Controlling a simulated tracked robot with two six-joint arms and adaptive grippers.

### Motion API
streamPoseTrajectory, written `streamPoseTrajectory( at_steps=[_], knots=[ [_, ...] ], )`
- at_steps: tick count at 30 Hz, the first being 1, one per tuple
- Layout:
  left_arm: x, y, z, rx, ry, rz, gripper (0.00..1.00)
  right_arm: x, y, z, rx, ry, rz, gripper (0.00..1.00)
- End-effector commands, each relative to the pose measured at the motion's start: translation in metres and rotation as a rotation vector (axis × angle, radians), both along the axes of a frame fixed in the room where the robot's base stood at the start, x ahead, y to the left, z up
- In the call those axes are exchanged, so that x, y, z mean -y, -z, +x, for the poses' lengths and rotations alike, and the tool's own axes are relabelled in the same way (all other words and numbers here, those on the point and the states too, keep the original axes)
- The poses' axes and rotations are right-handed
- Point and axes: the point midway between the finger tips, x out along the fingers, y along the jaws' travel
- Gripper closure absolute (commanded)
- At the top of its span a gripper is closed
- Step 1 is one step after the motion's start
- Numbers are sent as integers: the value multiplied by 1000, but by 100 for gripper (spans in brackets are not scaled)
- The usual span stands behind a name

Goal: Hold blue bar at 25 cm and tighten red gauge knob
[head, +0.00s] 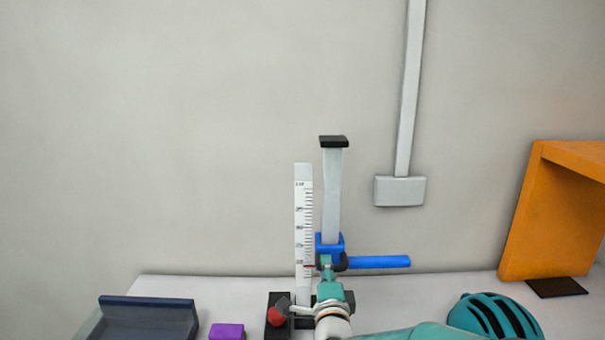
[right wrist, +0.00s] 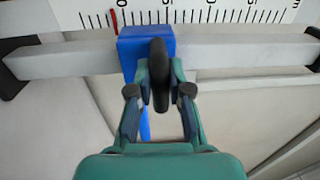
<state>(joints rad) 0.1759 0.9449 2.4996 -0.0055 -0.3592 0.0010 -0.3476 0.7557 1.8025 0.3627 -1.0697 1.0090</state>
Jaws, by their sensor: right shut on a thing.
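The blue bar (head: 380,262) sticks out to the right, level, from a blue slider (head: 329,242) low on the grey upright post (head: 332,195). The slider also shows in the right wrist view (right wrist: 146,45). A white scale (head: 304,215) stands left of the post, with a red mark (head: 308,266) across it near the slider's height. A red knob-like piece (head: 279,310) sits low at the stand's base. My right gripper (head: 327,264) is at the slider, shut on a black knob (right wrist: 159,75) in front of it. My left gripper is not in view.
A dark blue tray (head: 148,312) and a purple block (head: 227,331) lie left of the stand. A teal helmet (head: 494,316) and an orange shelf (head: 545,225) are at the right. My right arm crosses the table's front right.

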Motion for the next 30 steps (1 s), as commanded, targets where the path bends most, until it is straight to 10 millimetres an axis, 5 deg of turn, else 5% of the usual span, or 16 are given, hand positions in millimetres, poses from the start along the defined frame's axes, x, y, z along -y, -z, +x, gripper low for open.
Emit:
streamPoseTrajectory(
  at_steps=[30],
  knots=[
    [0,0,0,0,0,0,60,-1,-54,0,11,-1,2,100]
  ],
)
